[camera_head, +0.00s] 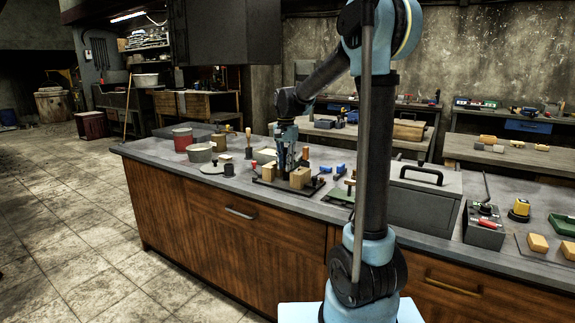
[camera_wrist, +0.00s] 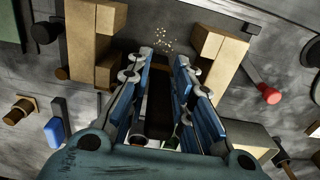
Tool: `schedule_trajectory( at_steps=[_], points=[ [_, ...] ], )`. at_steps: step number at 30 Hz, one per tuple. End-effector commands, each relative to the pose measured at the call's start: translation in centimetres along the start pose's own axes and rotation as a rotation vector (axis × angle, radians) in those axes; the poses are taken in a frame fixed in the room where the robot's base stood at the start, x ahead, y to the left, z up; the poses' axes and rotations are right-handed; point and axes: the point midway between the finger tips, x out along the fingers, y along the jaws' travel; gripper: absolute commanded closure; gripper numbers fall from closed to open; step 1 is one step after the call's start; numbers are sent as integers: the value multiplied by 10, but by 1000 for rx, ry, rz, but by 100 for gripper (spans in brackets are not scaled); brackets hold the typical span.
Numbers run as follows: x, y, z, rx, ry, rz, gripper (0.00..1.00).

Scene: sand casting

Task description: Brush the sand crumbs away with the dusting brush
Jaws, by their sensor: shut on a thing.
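My gripper (camera_head: 287,168) is low over a dark board (camera_head: 270,185) on the grey bench, between two tan blocks, one left (camera_head: 268,172) and one right (camera_head: 300,178). In the wrist view my gripper (camera_wrist: 165,62) is shut on a dark brown piece (camera_wrist: 159,95), which I take to be the dusting brush. Most of it is hidden by the fingers, and its bristles cannot be made out. Pale sand crumbs (camera_wrist: 170,43) lie scattered just beyond the fingertips, between the left block (camera_wrist: 95,28) and right block (camera_wrist: 216,60). I cannot tell whether the brush touches the board.
A red-ended tool (camera_wrist: 268,93) lies right of the blocks in the wrist view. Red (camera_head: 182,139) and grey (camera_head: 200,152) pots stand at the bench's left, with several small tools around. A grey lidded box (camera_head: 420,205) stands to the right. The bench's front-left corner is clear.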

Motion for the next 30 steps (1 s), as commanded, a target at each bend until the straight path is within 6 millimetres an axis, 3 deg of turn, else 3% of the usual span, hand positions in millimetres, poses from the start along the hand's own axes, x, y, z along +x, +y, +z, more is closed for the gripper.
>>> schedule_trajectory(
  at_steps=[30],
  points=[
    [1,0,22,0,0,0,100]
  ],
)
